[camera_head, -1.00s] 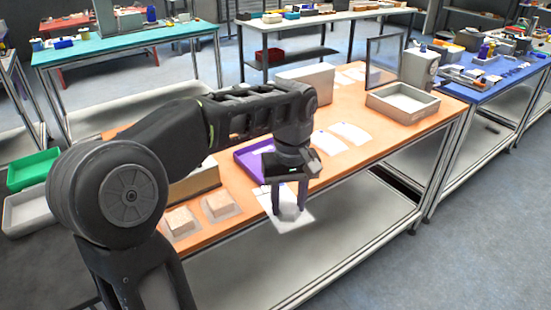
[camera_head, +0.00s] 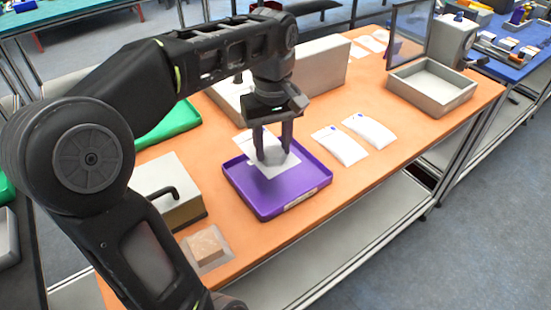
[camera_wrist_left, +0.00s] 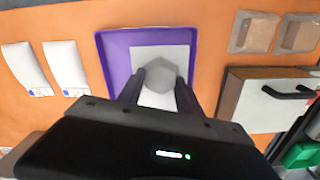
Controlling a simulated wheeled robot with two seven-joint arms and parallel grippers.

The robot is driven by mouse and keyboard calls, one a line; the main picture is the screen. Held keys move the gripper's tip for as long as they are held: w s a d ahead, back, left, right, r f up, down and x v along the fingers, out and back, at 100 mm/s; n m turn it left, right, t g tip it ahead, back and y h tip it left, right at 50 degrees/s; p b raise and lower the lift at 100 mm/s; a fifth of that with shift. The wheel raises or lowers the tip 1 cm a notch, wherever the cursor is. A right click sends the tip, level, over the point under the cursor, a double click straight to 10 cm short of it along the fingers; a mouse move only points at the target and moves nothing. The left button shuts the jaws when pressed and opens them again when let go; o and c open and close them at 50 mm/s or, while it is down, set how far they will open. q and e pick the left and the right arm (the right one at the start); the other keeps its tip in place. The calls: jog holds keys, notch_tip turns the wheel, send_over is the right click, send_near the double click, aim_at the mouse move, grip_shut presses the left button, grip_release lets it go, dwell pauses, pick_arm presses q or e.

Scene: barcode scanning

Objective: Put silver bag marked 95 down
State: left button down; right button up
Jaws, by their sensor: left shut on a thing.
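My left gripper (camera_head: 273,148) is shut on a pale grey-white bag, the silver bag (camera_head: 262,165), over the purple tray (camera_head: 290,192). The bag is a flat sheet with a faceted lump that sits between the fingers. In the left wrist view the bag (camera_wrist_left: 178,60) lies within the outline of the purple tray (camera_wrist_left: 118,62), with the gripper (camera_wrist_left: 157,88) on its lump. I cannot tell whether the bag touches the tray floor. No number can be read on it. My right gripper is not in view.
Two white packets (camera_head: 340,145) lie right of the tray on the orange table (camera_head: 340,195). A lidded box with a black handle (camera_head: 172,192) and a clear-bagged brown block (camera_head: 207,245) are at left. An open grey bin (camera_head: 432,88) stands at back right.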

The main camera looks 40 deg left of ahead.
pick_arm(q)
jog(key=shift+s+d, duration=0.15)
send_over(273, 188)
jog(key=shift+f, duration=3.1)
jog(key=shift+f, duration=1.9)
jog(key=shift+f, duration=0.15)
jog(key=c, duration=0.8)
grip_release()
